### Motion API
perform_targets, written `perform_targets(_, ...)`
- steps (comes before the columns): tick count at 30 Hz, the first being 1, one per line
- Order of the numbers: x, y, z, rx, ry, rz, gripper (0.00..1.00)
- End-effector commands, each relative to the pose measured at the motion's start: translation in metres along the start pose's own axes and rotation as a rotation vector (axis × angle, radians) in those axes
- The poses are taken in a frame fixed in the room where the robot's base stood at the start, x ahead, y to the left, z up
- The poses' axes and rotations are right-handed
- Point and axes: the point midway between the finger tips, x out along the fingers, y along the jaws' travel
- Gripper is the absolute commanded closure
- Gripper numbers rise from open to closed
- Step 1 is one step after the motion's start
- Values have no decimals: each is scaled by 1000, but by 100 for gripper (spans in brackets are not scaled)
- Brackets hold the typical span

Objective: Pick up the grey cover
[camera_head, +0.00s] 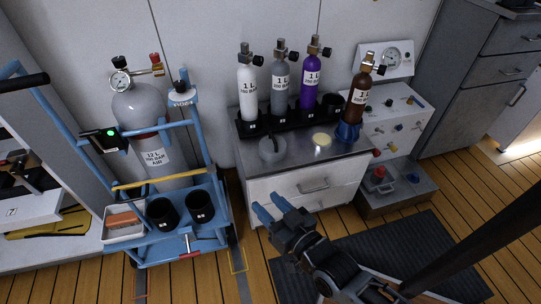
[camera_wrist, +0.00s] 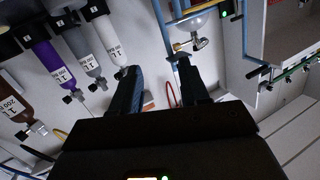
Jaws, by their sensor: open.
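A grey round piece (camera_head: 271,151), which may be the grey cover, lies on the left part of the steel cabinet top (camera_head: 296,158). A dark strip or hose end overlaps it. My gripper (camera_head: 272,207) is open and empty, with its blue fingertips in front of the cabinet, lower than its top and apart from the grey piece. In the wrist view my gripper (camera_wrist: 160,82) shows two spread dark fingers with nothing between them. I cannot make out the grey piece in the wrist view.
White (camera_head: 247,88), grey (camera_head: 280,84) and purple (camera_head: 311,82) bottles stand in a black rack at the cabinet's back. A brown bottle (camera_head: 358,97) stands in a blue holder at right. A pale yellow disc (camera_head: 321,139) lies nearby. A blue trolley (camera_head: 150,248) with a large cylinder stands left.

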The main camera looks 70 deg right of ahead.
Motion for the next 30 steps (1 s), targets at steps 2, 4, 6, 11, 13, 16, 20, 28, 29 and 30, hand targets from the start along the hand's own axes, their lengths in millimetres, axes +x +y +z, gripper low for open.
perform_targets(2, 45, 27, 29, 22, 37, 69, 55)
perform_targets(4, 79, 52, 43, 38, 63, 125, 55)
perform_targets(6, 111, 79, 53, 52, 90, 178, 55)
perform_targets(11, 166, 140, 62, 73, 140, 278, 55)
perform_targets(13, 182, 160, 62, 77, 155, 308, 55)
perform_targets(16, 195, 181, 62, 83, 169, 337, 55)
perform_targets(20, 205, 194, 59, 86, 177, 353, 55)
perform_targets(28, 230, 204, 56, 85, 177, 354, 55)
perform_targets(29, 233, 206, 56, 85, 177, 354, 55)
perform_targets(30, 237, 208, 56, 85, 177, 353, 55)
